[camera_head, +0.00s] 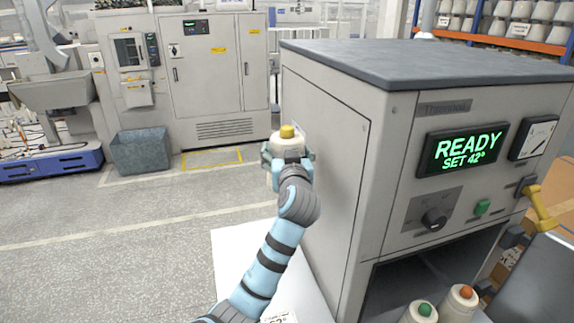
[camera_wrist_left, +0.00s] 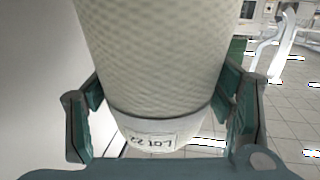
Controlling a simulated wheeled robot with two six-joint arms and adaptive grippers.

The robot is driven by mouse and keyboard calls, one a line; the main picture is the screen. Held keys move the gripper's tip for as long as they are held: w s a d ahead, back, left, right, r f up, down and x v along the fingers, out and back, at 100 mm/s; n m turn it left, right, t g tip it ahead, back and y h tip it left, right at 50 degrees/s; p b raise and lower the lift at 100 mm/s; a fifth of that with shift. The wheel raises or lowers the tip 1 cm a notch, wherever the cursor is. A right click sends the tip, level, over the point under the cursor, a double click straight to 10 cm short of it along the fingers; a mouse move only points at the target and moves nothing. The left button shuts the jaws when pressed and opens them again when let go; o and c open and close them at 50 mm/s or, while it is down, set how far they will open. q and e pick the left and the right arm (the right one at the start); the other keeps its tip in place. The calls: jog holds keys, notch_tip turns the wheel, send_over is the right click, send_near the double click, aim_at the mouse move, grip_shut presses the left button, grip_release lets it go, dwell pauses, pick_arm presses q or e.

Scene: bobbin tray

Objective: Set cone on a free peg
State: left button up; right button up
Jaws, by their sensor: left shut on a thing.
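My left gripper (camera_head: 287,160) is shut on a cream yarn cone with a yellow tip (camera_head: 288,142). It holds the cone upright, close to the left side of the grey machine. In the left wrist view the cone (camera_wrist_left: 158,60) fills the middle between the green fingers (camera_wrist_left: 160,112), with an upside-down "LOT 22" label on its lower band. Two other cones, one green-tipped (camera_head: 421,313) and one orange-tipped (camera_head: 460,304), stand at the lower right before the machine. No free peg shows. My right gripper is not in view.
The big grey machine (camera_head: 322,150) with a "READY SET 42°" display (camera_head: 466,147) takes up the right side. A yellow handle (camera_head: 540,208) sticks out at its right. A white surface (camera_head: 235,255) lies below my left arm. Open floor (camera_head: 120,255) is on the left.

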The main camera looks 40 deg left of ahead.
aim_at(287, 127)
pick_arm(q)
notch_tip(287, 127, up, 13)
jog(key=shift+r, duration=0.2)
jog(key=shift+f, duration=0.1)
